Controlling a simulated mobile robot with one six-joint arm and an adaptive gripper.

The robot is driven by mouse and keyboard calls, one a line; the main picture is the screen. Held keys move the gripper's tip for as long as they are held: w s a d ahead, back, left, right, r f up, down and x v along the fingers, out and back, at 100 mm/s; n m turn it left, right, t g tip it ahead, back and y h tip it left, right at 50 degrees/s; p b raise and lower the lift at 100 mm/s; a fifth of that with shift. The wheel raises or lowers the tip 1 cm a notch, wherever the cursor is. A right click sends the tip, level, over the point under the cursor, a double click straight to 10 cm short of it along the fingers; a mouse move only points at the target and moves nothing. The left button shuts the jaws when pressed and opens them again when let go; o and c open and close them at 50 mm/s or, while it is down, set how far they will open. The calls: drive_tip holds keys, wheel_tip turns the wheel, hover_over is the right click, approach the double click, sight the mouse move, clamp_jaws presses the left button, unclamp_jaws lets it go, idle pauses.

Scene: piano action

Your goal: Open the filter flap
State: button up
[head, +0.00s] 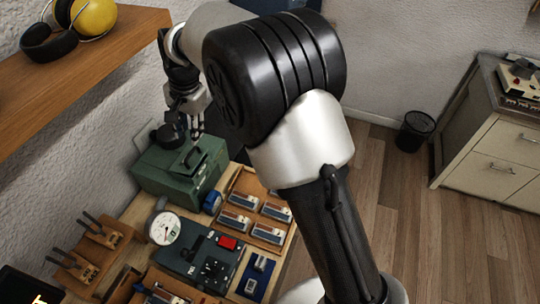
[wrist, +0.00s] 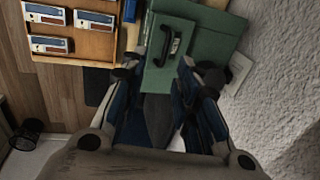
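A green metal box (head: 150,172) stands on the bench against the wall in the head view, and it fills the top middle of the wrist view (wrist: 212,45). A lighter green panel with a black handle (wrist: 175,43) shows on it in the wrist view; I take this panel (wrist: 158,78) for the filter flap, though no label is readable. It looks shut. My gripper (head: 192,132) is above the box in the head view. In the wrist view my gripper (wrist: 166,82) has its fingers apart on either side of the panel's lower part, with nothing held. Contact cannot be told.
A wooden tray (head: 245,182) of small blocks sits right of the box. A round gauge (head: 164,229) and a dark green control unit (head: 205,258) are in front. A wooden shelf (head: 85,75) overhangs the left side. The rough wall is close.

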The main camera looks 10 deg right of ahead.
wheel_tip(320, 180, up, 6)
drive_tip(key=d+f, duration=0.1)
drive_tip(key=s+d+n+t+b, duration=0.2)
drive_tip(key=s+d+b, duration=0.8)
drive_tip(key=s+d, duration=0.6)
drive_tip(key=shift+s+d+f+n+h+b, duration=0.3)
drive_tip(key=shift+d+f+n+b, duration=0.1)
drive_tip(key=shift+d+n, duration=0.55)
drive_tip(key=shift+d, duration=0.1)
